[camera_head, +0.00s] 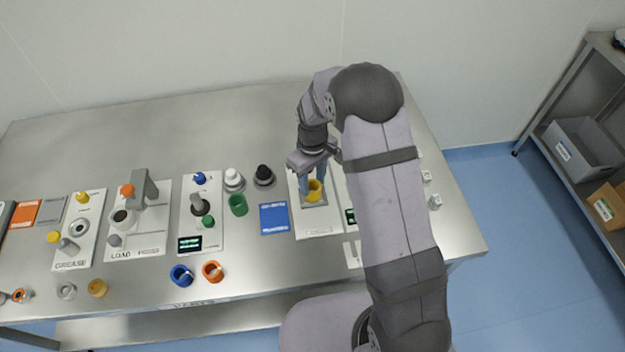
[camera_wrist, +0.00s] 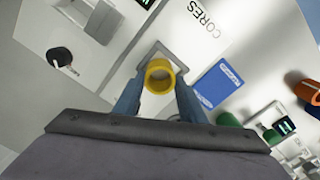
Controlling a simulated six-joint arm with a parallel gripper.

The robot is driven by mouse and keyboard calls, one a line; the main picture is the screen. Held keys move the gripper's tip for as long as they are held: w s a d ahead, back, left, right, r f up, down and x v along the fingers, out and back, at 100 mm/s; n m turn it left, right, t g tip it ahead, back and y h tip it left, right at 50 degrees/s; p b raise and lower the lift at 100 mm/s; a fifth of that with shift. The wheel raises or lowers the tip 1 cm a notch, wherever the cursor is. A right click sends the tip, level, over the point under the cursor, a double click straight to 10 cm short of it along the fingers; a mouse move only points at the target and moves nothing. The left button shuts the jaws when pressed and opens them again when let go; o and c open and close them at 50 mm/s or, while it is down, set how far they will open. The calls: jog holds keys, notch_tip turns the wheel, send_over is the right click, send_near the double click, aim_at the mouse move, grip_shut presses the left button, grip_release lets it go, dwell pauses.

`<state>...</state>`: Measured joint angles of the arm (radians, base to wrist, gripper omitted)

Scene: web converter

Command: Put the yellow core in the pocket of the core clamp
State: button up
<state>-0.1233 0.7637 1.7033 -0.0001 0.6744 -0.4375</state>
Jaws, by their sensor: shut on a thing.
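The yellow core (camera_head: 315,191) is a short ring. My gripper (camera_head: 314,183) is shut on it, with one blue finger on each side, over a white panel. In the wrist view the core (camera_wrist: 149,76) is between the fingertips, its round opening facing the camera. A grey square frame (camera_wrist: 176,51) on the panel marked CORES shows right behind the core. I cannot tell whether the core touches this frame or sits in it. Which fixture is the core clamp is not clear; a grey block (camera_wrist: 102,21) stands on the neighbouring white panel, mostly hidden by my arm in the head view.
A blue card (camera_head: 274,218) lies left of the panel, with a green ring (camera_head: 238,205) beyond it. Blue (camera_head: 181,274) and orange (camera_head: 213,271) rings lie near the front edge. GREASE and LOAD panels with upright parts stand farther left. The back of the table is clear.

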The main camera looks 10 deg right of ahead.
jog(key=shift+f, duration=0.1)
jog(key=o, duration=1)
notch_tip(320, 180, up, 12)
jog(key=b, duration=0.3)
jog(key=s+d+f+m, duration=0.1)
jog(key=s+m, duration=0.1)
jog(key=s, duration=0.5)
jog(key=s+d+f+m, duration=0.1)
jog(key=s+d+m, duration=0.1)
jog(key=s, duration=0.6)
jog(key=s+d+f+m, duration=0.1)
jog(key=s+d+m, duration=0.1)
jog(key=s, duration=0.5)
jog(key=shift+s+d+f, duration=0.2)
jog(key=shift+d, duration=0.05)
